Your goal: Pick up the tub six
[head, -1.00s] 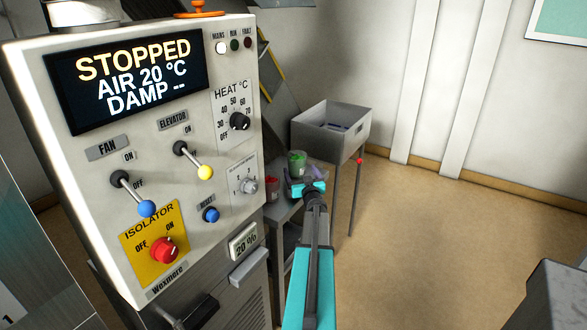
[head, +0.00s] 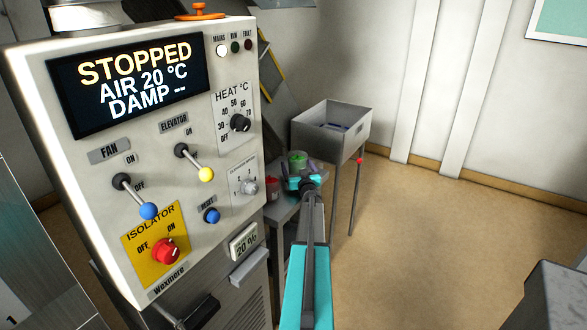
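A tub with green on its top (head: 297,160) stands on a small grey side table (head: 283,213) beside the control cabinet. A tub with red contents (head: 272,184) stands to its left on the same table. No number can be read on either tub, so I cannot tell which is tub six. My gripper (head: 304,178), on its turquoise and dark arm, is over the table, right in front of the green-topped tub and hiding its lower part. The fingers are too small and dark to show whether they are open, shut or touching the tub.
The control cabinet (head: 110,240) fills the left, its display reading STOPPED. A grey bin on legs (head: 325,150) stands behind the table, with dark items inside. A grey object (head: 555,295) is at lower right. The tan floor (head: 430,240) between is clear.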

